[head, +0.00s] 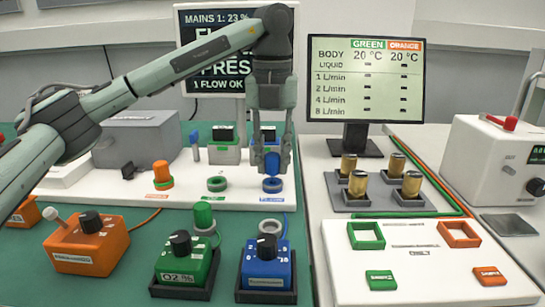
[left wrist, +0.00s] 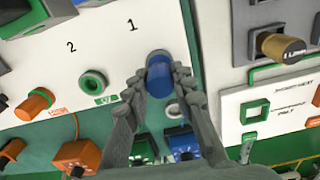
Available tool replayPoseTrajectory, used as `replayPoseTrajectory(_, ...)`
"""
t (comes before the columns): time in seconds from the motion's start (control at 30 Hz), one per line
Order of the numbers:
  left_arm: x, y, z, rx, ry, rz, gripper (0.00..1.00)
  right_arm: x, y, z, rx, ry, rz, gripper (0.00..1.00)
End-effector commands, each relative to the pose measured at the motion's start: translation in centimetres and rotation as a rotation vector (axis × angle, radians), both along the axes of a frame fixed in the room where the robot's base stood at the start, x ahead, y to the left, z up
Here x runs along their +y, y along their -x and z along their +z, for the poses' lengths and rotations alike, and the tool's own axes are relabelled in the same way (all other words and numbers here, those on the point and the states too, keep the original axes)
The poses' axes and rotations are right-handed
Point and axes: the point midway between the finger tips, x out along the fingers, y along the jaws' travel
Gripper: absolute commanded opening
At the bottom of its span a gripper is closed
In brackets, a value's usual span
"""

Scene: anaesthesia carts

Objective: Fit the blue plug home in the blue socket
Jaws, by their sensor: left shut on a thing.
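My left gripper (head: 272,152) is shut on the blue plug (head: 272,165) and points down at the white panel. The plug is upright in the head view, between the two fingers. The blue socket (head: 272,185), a low blue ring by a blue label, is directly below it. The plug's lower end is at or just above the ring; I cannot tell how far in it sits. In the left wrist view the blue plug (left wrist: 159,76) shows between the fingertips (left wrist: 158,82), and it hides the socket. My right gripper is not in view.
The empty green socket (head: 217,184) and the orange plug (head: 162,173) are left of the blue one. Brass cylinders (head: 348,165) stand right.

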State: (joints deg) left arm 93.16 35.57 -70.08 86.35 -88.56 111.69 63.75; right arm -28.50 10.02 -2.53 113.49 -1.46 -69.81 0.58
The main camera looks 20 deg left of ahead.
Motion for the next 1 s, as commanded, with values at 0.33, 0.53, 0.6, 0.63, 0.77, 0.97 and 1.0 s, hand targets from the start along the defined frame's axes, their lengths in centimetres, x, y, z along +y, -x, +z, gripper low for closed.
replayPoseTrajectory(0.33, 0.0, 0.0, -0.6, 0.000, 0.000, 0.000, 0.00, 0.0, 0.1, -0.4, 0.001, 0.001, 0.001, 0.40)
replayPoseTrajectory(0.53, 0.0, 0.0, -1.1, 0.000, 0.000, 0.000, 0.00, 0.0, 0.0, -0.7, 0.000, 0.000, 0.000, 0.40)
replayPoseTrajectory(0.6, 0.0, 0.0, -1.3, 0.000, 0.000, 0.000, 0.00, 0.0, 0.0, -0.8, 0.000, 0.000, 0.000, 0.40)
replayPoseTrajectory(0.63, 0.0, 0.0, -1.3, 0.000, 0.000, 0.000, 0.00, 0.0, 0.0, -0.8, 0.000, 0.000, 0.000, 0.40)
replayPoseTrajectory(0.77, 0.0, 0.0, -1.7, 0.000, 0.000, 0.000, 0.00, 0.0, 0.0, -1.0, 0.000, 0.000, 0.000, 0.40)
replayPoseTrajectory(0.97, 0.0, 0.0, -2.2, 0.000, 0.000, 0.000, 0.00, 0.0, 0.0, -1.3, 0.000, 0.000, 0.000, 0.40)
replayPoseTrajectory(1.0, 0.0, 0.0, -2.3, 0.000, -0.001, 0.000, 0.00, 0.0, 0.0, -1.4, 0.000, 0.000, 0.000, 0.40)
